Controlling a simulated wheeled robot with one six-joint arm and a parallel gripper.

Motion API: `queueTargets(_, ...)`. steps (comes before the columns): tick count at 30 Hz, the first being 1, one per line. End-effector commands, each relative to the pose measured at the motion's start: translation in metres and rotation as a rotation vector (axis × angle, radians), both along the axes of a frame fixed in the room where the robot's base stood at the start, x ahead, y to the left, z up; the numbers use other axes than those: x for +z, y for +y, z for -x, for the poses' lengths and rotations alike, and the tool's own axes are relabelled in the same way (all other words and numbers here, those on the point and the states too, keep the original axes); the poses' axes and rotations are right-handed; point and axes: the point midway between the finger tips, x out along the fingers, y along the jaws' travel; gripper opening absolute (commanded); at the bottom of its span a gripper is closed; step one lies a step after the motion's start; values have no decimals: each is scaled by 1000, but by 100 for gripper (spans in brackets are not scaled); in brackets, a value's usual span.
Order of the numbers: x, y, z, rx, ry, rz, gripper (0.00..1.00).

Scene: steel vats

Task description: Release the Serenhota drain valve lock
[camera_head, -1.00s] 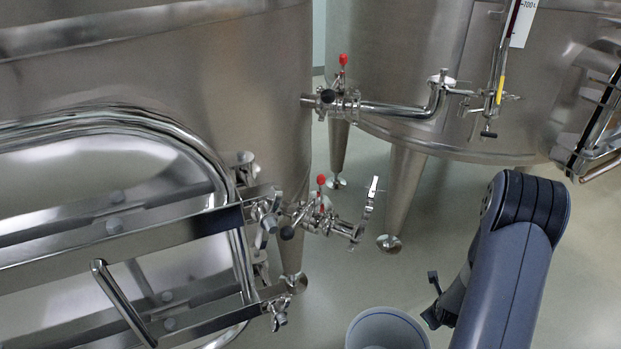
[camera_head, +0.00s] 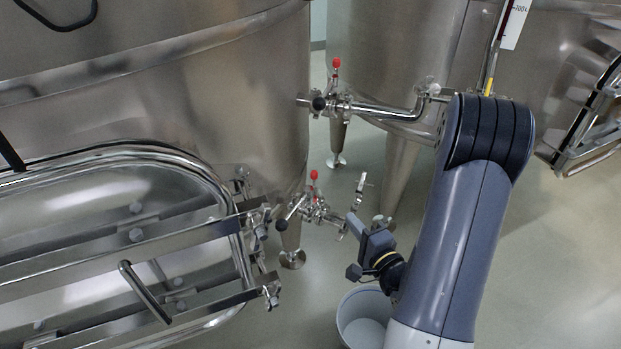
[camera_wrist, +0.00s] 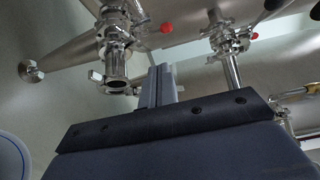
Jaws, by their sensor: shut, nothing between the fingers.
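The upper valve (camera_head: 336,104) sits on a horizontal pipe. No name label is readable, so I cannot tell which is Serenhota's. My gripper (camera_head: 357,224) is just right of the lower valve's outlet, apparently apart from it. In the wrist view my gripper's fingers (camera_wrist: 158,84) are together and empty, right of a valve's open outlet (camera_wrist: 117,84), with a red knob (camera_wrist: 166,28) above.
A grey bucket (camera_head: 347,314) stands on the floor below my gripper. A steel hatch frame (camera_head: 215,190) with bars and clamps fills the left. A second vat (camera_head: 400,50) stands behind, and its leg (camera_head: 394,180) is near the lower valve. Floor at the right is clear.

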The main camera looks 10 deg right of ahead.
Motion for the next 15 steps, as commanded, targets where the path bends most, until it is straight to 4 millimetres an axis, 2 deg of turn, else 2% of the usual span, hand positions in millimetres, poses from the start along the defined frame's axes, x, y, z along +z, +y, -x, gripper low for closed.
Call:
queueTargets(4,11,4,5,15,-33,6,0)
queueTargets(15,11,5,4,16,-35,7,0)
